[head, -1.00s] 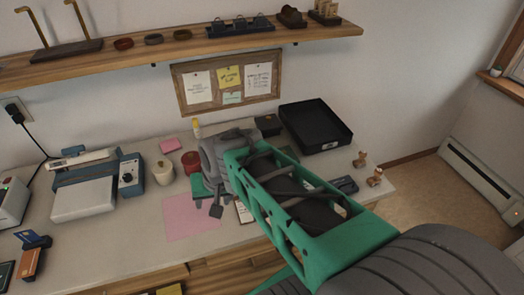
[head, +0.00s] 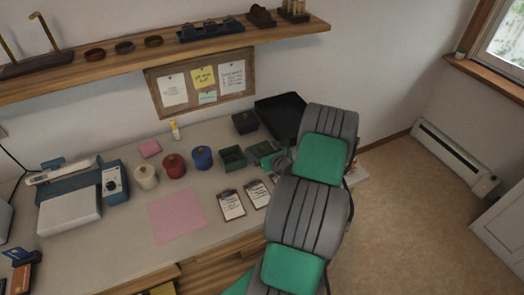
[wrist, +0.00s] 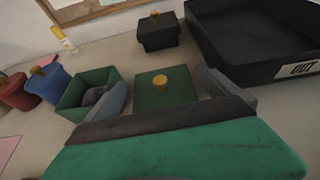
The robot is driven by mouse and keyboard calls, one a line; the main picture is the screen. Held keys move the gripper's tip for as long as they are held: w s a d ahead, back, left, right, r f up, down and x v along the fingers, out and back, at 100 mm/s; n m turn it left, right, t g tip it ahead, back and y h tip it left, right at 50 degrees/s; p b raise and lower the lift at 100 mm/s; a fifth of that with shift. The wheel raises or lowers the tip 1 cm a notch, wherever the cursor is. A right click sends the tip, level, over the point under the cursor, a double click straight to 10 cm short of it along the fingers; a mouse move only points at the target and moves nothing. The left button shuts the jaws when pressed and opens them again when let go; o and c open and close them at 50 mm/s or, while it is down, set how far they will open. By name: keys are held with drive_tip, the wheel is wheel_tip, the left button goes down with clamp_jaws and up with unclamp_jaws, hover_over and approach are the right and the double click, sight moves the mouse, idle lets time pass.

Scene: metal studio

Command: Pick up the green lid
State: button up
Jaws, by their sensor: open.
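The green lid (wrist: 150,94) is a flat square with a yellow knob (wrist: 160,83) on top. In the wrist view it lies on the desk between the fingers of my gripper (wrist: 164,92), which is open and empty. In the head view the lid (head: 261,149) is partly hidden by my arm. An open green box (wrist: 72,98) stands just left of the lid, with a dark rounded thing inside. It also shows in the head view (head: 232,157). Whether the fingers touch the lid I cannot tell.
A black lidded box (wrist: 158,36) stands behind the lid. A black tray (wrist: 232,55) marked OUT is at right. Blue (head: 202,157), red (head: 174,166) and cream (head: 146,177) pots stand left. Two clipboards (head: 231,205) lie in front.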

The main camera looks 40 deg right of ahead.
drive_tip(key=shift+x, duration=0.85)
drive_tip(key=c, duration=1.1)
drive_tip(key=shift+c, duration=0.2)
